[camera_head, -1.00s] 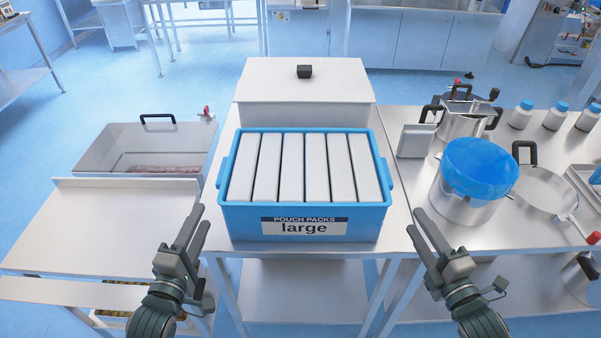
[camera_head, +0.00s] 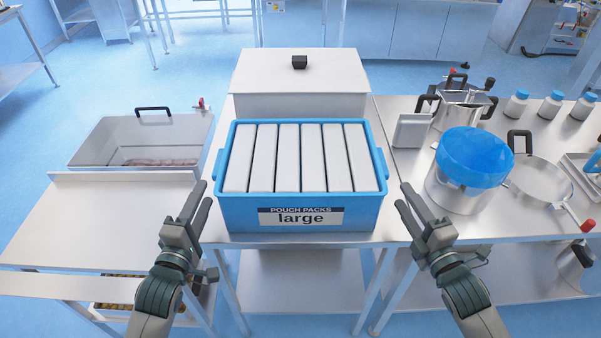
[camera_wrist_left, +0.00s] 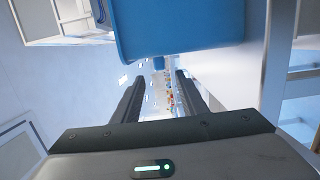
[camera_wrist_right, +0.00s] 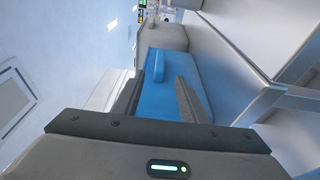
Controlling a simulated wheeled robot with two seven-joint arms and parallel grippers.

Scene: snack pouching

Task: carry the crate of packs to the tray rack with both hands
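A blue crate (camera_head: 240,212) labelled "POUCH PACKS large" stands on the metal table, filled with several upright white packs (camera_head: 288,158). My left gripper (camera_head: 198,200) is just off the crate's left front corner, open and empty. In the left wrist view the crate's blue wall (camera_wrist_left: 180,30) lies beyond the spread fingers. My right gripper (camera_head: 412,202) is just off the right front corner, apart from the crate. In the right wrist view its fingers (camera_wrist_right: 157,98) are spread, with the crate's end wall and handle ledge (camera_wrist_right: 158,66) beyond them. No tray rack is identifiable.
A white lidded box (camera_head: 300,80) stands behind the crate. A metal basin (camera_head: 140,140) is at the left. A pot with a blue cover (camera_head: 470,158), a pan (camera_head: 540,182) and white bottles (camera_head: 550,108) crowd the right table. The left front tabletop (camera_head: 100,220) is bare.

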